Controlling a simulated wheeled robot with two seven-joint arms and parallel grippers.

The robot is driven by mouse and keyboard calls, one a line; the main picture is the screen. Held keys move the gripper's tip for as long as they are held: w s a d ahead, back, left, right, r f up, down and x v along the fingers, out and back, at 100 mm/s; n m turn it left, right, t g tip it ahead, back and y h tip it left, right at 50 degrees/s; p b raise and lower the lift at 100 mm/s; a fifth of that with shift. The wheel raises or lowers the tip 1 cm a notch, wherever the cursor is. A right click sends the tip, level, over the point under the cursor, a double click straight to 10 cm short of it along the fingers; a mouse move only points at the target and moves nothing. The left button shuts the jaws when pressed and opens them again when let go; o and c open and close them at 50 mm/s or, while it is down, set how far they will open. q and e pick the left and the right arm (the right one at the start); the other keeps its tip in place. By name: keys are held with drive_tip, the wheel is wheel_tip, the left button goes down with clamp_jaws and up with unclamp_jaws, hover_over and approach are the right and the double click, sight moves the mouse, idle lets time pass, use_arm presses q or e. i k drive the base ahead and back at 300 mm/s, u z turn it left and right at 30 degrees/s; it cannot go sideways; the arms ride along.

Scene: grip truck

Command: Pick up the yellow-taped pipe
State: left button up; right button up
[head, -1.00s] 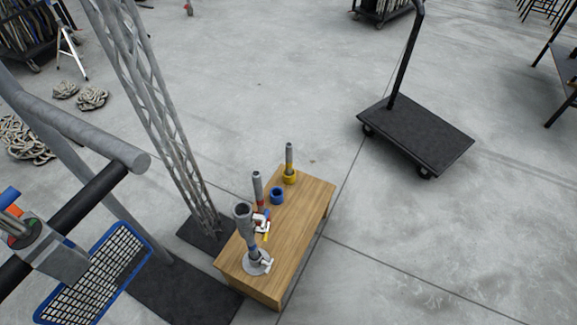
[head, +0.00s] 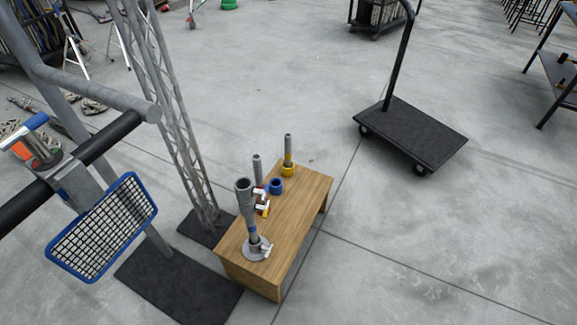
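A slim grey pipe with a yellow band low on it (head: 287,152) stands upright in a yellow ring holder (head: 288,171) at the far end of a wooden table (head: 292,225). A blue ring holder (head: 277,186) nearer to me looks empty. Beside it stands another grey pipe (head: 257,170) with red at its lower part, partly hidden by white and yellow fittings. A thicker grey upright tube (head: 244,200) with a blue band stands on a round grey base (head: 257,248) at the near end. Neither of my grippers shows.
A lattice truss (head: 165,110) on a dark base plate stands left of the table. A blue-framed mesh (head: 102,228) and a thick grey bar (head: 100,92) fill the left side. A black platform cart (head: 412,130) stands back right. Floor right of the table is clear.

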sight(287, 136)
drive_tip(key=k, duration=0.1)
drive_tip(key=z, duration=1.35)
drive_tip(key=i, duration=2.8)
drive_tip(key=u, duration=3.9)
drive_tip(key=i, duration=0.55)
